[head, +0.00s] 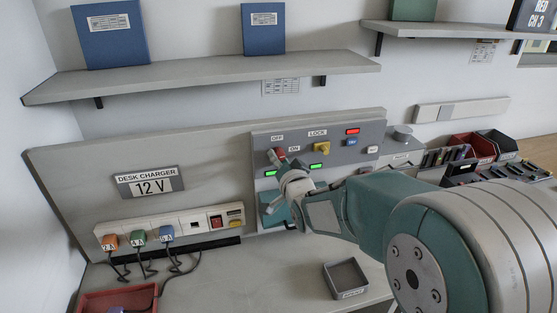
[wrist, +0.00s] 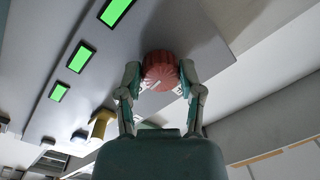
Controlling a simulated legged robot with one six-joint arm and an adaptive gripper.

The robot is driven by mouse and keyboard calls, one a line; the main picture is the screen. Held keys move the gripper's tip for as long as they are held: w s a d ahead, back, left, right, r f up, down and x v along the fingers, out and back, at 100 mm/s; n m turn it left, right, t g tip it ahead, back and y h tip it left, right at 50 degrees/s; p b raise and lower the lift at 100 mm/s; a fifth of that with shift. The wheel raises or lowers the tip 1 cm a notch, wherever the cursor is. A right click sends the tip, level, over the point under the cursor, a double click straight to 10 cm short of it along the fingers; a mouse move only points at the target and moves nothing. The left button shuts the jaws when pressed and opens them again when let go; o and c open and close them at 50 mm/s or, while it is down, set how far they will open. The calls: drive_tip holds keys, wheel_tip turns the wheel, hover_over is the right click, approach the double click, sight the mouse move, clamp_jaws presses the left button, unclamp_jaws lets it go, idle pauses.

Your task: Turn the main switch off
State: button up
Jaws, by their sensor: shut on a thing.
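The main switch is a red ribbed knob (wrist: 160,67) on the grey panel, with OFF and ON lettering above it in the head view. In the wrist view my gripper (wrist: 161,76) has one finger on each side of the knob, closed on it. A white pointer mark shows on the knob's near edge; which label it points to is hard to tell. In the head view my gripper (head: 283,160) reaches the panel (head: 335,133) from the right and partly hides the knob (head: 273,156). Green lamps (wrist: 83,57) are lit beside the knob.
The desk charger strip (head: 200,225) with plugged cables is at left. A small grey tray (head: 346,278) and a red bin (head: 118,300) stand on the bench.

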drive_tip(key=n, duration=0.3)
drive_tip(key=shift+d+r+n, duration=0.1)
drive_tip(key=shift+n, duration=0.3)
drive_tip(key=n, duration=0.4)
drive_tip(key=shift+r+g+h, duration=0.1)
drive_tip(key=shift+g+h, duration=0.2)
drive_tip(key=n, duration=0.4)
drive_tip(key=shift+r+n+h, duration=0.1)
drive_tip(key=shift+n+h, duration=0.2)
drive_tip(key=shift+n, duration=2)
drive_tip(key=o, duration=1)
drive_tip(key=shift+o, duration=0.7)
drive_tip(key=shift+a, duration=0.2)
